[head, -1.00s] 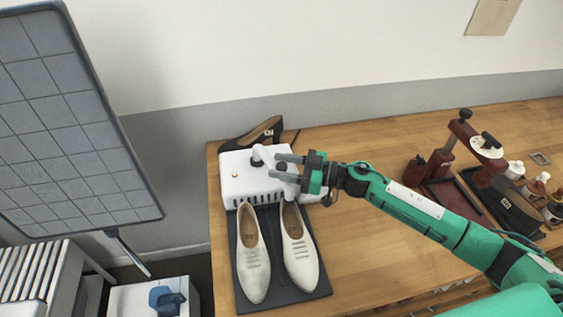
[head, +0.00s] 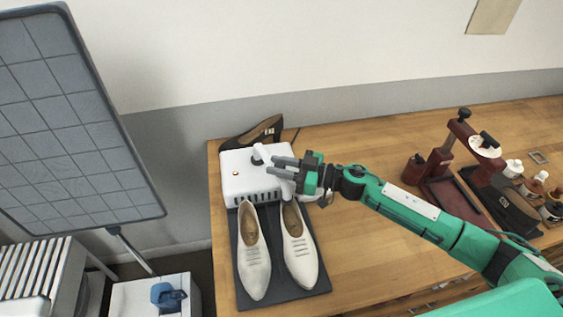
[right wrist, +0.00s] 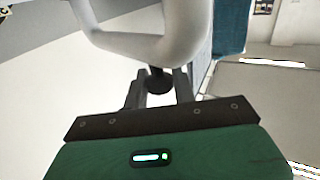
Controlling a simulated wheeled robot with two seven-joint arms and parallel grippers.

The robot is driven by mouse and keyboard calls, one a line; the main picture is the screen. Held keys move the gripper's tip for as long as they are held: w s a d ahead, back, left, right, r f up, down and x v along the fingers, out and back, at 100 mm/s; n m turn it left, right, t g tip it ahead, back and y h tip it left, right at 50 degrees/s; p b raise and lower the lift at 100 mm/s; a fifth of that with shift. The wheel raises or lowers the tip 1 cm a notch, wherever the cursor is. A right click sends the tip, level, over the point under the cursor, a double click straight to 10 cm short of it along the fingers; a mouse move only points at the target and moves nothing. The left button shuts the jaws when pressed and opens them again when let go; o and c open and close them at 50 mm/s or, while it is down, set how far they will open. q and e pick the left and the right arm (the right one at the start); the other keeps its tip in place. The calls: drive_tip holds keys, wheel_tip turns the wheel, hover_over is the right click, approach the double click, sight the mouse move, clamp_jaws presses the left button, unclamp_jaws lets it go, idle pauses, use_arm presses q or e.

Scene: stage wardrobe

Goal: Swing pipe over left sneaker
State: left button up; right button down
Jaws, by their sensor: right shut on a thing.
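The white pipe (head: 262,153) rises from the top of a white dryer box (head: 236,184) and runs down to the right, partly hidden by my right gripper (head: 271,166). The left sneaker (head: 254,262), a pale pointed shoe, lies on a dark mat (head: 244,297) in front of the box. The right shoe (head: 299,252) lies beside it, below the pipe's lower end. In the right wrist view the curved pipe (right wrist: 150,45) is close ahead, and a black knob (right wrist: 158,82) on it sits between my fingers. My right gripper is shut on the knob. My left gripper is out of view.
A brown shoe (head: 240,141) lies behind the box. A dark red stand (head: 439,161), a tray and small bottles (head: 514,168) occupy the table's right side. A large tilted grid panel (head: 70,110) stands at left. The wooden table (head: 365,250) is bare right of the mat.

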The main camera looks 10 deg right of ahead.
drive_tip(key=a+m+t+h+p, duration=0.3)
drive_tip(key=a+m+t+h, duration=0.4)
drive_tip(key=a+h, duration=0.1)
drive_tip(key=shift+a+t, duration=0.3)
drive_tip(key=shift+a, duration=0.2)
drive_tip(key=shift+w+r, duration=0.15)
idle(0.3)
drive_tip(key=c, duration=1.4)
unclamp_jaws()
drive_tip(key=shift+o, duration=1)
drive_tip(key=shift+a, duration=0.1)
